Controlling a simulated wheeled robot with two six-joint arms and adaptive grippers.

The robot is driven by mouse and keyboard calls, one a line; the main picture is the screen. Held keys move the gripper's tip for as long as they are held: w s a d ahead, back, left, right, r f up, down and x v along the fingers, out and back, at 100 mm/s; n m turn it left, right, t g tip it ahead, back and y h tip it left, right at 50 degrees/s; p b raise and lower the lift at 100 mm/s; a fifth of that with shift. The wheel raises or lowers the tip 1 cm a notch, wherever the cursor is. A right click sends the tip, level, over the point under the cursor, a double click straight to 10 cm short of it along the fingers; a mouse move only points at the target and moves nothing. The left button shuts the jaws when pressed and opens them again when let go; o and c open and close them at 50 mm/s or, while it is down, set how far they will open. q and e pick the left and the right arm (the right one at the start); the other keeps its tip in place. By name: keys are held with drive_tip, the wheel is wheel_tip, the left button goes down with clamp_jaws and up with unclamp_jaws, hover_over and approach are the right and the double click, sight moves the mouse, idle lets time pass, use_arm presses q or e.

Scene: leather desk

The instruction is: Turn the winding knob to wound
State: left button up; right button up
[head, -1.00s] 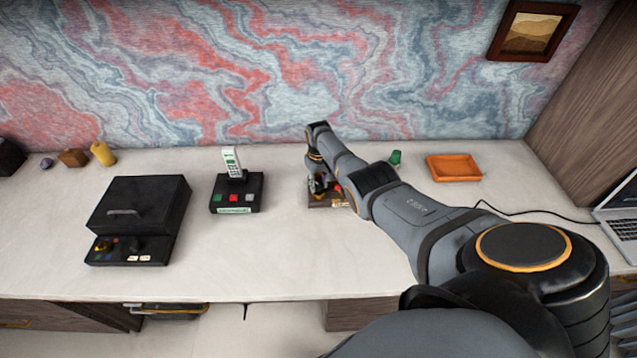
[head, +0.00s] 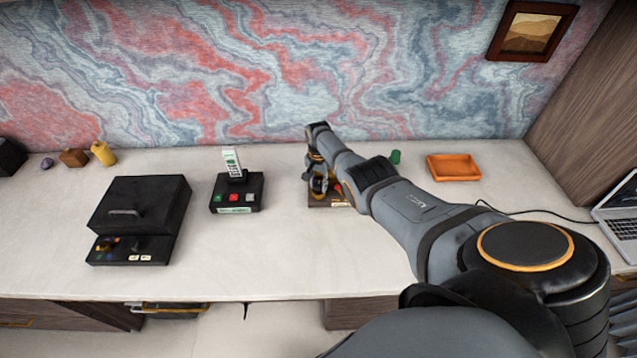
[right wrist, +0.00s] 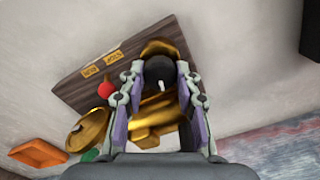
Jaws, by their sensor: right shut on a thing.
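The winding knob (right wrist: 160,70) is dark with a small white mark, and sits over brass parts on a dark wooden base (right wrist: 85,62). My right gripper (right wrist: 157,78) is shut on the knob, with one finger on each side of it. In the head view my right gripper (head: 318,183) is over the base (head: 322,205), and my arm hides much of the device. My left gripper is not in view.
A black box with a handle (head: 147,197) and a black phone stand (head: 250,191) are to the left. An orange tray (head: 453,167), a small green object (head: 395,157) and a laptop (head: 620,222) are to the right. The front middle of the desk is clear.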

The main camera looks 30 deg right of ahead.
drive_tip(key=m, duration=0.4)
drive_tip(key=shift+m, duration=2.6)
drive_tip(key=o, duration=1.1)
drive_tip(key=shift+o, duration=0.2)
drive_tip(key=shift+r, duration=0.15)
